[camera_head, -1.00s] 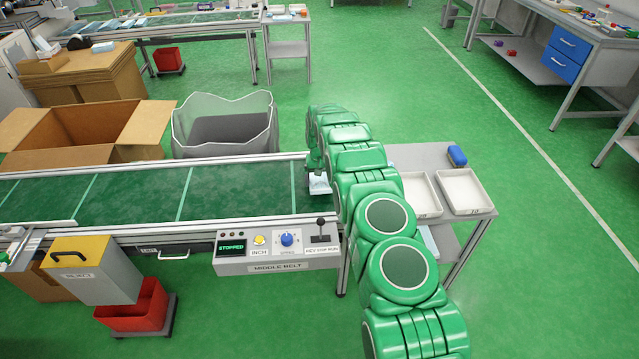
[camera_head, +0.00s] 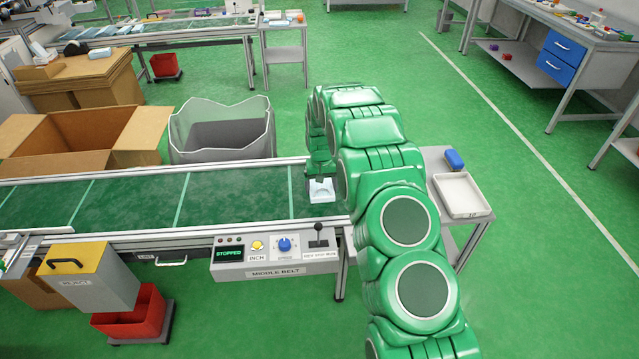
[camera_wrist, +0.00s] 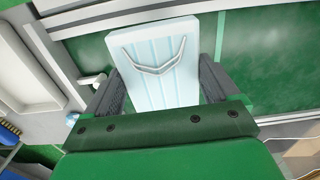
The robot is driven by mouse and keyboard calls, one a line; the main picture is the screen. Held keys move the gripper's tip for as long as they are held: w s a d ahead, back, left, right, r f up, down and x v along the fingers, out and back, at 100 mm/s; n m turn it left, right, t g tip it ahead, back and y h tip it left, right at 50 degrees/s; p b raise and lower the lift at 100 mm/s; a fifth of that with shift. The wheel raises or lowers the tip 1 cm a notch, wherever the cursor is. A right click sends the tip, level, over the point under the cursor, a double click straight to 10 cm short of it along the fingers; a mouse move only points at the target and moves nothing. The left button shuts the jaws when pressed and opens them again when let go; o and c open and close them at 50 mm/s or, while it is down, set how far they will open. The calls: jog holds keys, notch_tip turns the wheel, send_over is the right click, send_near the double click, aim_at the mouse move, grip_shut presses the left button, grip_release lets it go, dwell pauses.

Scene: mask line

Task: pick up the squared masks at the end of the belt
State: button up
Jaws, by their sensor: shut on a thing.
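A pale blue-white folded mask (camera_wrist: 158,65) with a grey curved strip shows between the two dark fingers of my gripper (camera_wrist: 160,92) in the wrist view. The fingers touch its sides, and my gripper is shut on it. In the head view the mask (camera_head: 321,190) shows as a small white piece below my gripper (camera_head: 320,178), at the right end of the green belt (camera_head: 235,195). I cannot tell whether it is clear of the belt surface. The rest of the visible belt is empty.
A control box (camera_head: 275,256) reading STOPPED is at the belt's front edge. A side table with a white tray (camera_head: 461,194) and a blue object (camera_head: 454,160) stands to the right. A grey bin (camera_head: 222,135) and an open carton (camera_head: 80,140) stand behind the belt.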

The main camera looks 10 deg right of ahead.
aim_at(323, 194)
jog(key=s, duration=0.1)
jog(key=s+r, duration=0.1)
jog(key=s, duration=0.1)
jog(key=shift+d+r, duration=0.15)
jog(key=shift+s+r, duration=0.35)
jog(key=shift+s, duration=0.15)
jog(key=shift+s+r, duration=0.15)
jog(key=shift+s, duration=0.45)
